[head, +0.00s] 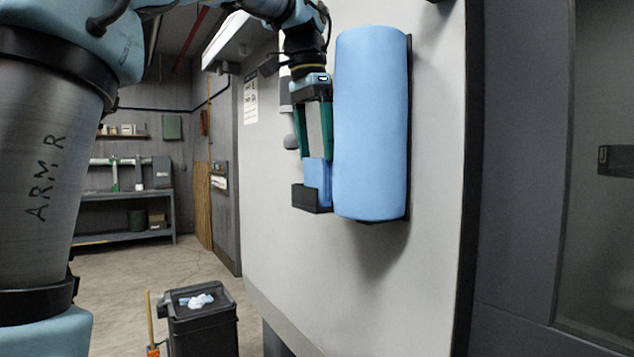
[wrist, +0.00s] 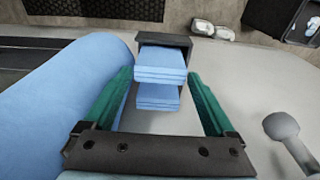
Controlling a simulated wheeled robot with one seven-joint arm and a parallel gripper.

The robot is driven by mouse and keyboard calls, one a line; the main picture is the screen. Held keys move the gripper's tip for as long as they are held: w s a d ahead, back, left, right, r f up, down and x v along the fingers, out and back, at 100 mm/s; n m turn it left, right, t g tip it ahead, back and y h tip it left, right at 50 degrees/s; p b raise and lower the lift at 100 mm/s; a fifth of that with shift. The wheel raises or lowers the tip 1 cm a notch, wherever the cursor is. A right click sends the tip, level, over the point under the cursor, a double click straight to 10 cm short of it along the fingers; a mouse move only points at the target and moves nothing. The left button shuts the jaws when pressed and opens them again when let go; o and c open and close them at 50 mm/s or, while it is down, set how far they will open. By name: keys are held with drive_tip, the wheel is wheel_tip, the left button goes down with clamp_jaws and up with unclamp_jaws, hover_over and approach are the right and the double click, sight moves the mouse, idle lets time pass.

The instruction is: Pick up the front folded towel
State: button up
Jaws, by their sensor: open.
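My gripper (head: 317,157) is open, with its two green fingers pointing down over a small black holder (head: 311,199) on the pale panel. Folded blue towel cloth (head: 317,178) shows in the holder below the fingertips. In the wrist view, two folded blue towels show, one (wrist: 160,66) at the holder's black rim (wrist: 165,40) and one (wrist: 157,98) lower in the picture. They lie between the lines of the green fingers, with a gap on each side. I cannot tell whether a finger touches cloth. In the head view the holder's wall hides the towels' lower parts.
A large blue roll (head: 371,120) hangs close to the right of my gripper. A grey rounded handle (wrist: 281,126) is on the panel at the right in the wrist view. A black bin (head: 203,325) with crumpled cloth stands on the floor; a workbench (head: 125,197) is at the back.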

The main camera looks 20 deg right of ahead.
drive_tip(key=shift+d+f, duration=0.15)
drive_tip(key=shift+f, duration=1.25)
drive_tip(key=shift+c, duration=0.3)
drive_tip(key=c, duration=1)
drive_tip(key=shift+r, duration=0.1)
drive_tip(key=shift+r+b, duration=0.2)
drive_tip(key=shift+b, duration=0.1)
drive_tip(key=r, duration=0.6)
drive_tip(key=shift+a+r, duration=0.25)
drive_tip(key=shift+r, duration=0.1)
drive_tip(key=s+a+b, duration=0.1)
drive_tip(key=a, duration=0.5)
drive_tip(key=s+a+b, duration=0.1)
drive_tip(key=a+b, duration=0.1)
drive_tip(key=a, duration=0.4)
drive_tip(key=s+a+b, duration=0.1)
drive_tip(key=a+b, duration=0.1)
drive_tip(key=a, duration=0.5)
drive_tip(key=shift+s+f, duration=0.15)
drive_tip(key=shift+s, duration=0.2)
